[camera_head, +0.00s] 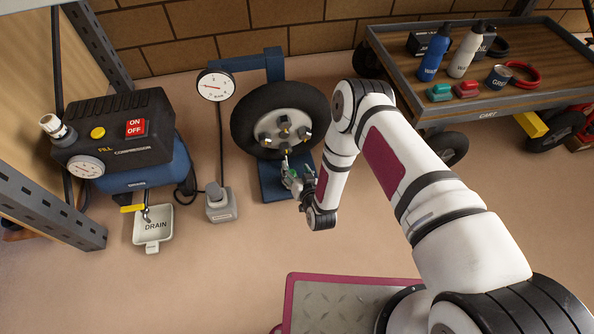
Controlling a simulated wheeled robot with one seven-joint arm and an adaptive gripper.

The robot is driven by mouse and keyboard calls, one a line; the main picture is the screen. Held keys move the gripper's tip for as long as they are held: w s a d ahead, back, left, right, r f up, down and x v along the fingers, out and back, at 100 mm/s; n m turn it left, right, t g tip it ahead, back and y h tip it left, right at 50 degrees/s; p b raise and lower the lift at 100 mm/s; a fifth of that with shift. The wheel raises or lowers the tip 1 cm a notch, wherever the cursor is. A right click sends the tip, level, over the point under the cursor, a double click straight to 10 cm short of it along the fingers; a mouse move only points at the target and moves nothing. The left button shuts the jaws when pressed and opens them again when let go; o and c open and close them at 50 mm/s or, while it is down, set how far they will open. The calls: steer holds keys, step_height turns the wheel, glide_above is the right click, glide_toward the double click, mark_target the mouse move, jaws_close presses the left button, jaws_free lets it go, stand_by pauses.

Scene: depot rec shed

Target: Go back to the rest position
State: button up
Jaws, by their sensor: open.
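My arm reaches from the lower right toward the wheel (309,96) on its blue stand (271,186). My gripper (288,170) is at the arm's far end, low in front of the wheel's lower part. It is small in the picture and partly hidden by my own wrist. Its jaws are open. A small green patch shows at the gripper; I cannot tell what it is. I cannot tell whether the fingers touch the wheel or the stand.
A compressor (118,150) with a drain tray (152,238) stands at left. A gauge (214,86) on a post is left of the wheel. A cart (470,107) carrying bottles and small items stands at upper right. The floor in front is clear.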

steer(key=shift+s+d+r, duration=0.15)
steer(key=shift+s+r, duration=0.05)
steer(key=shift+s, duration=0.2)
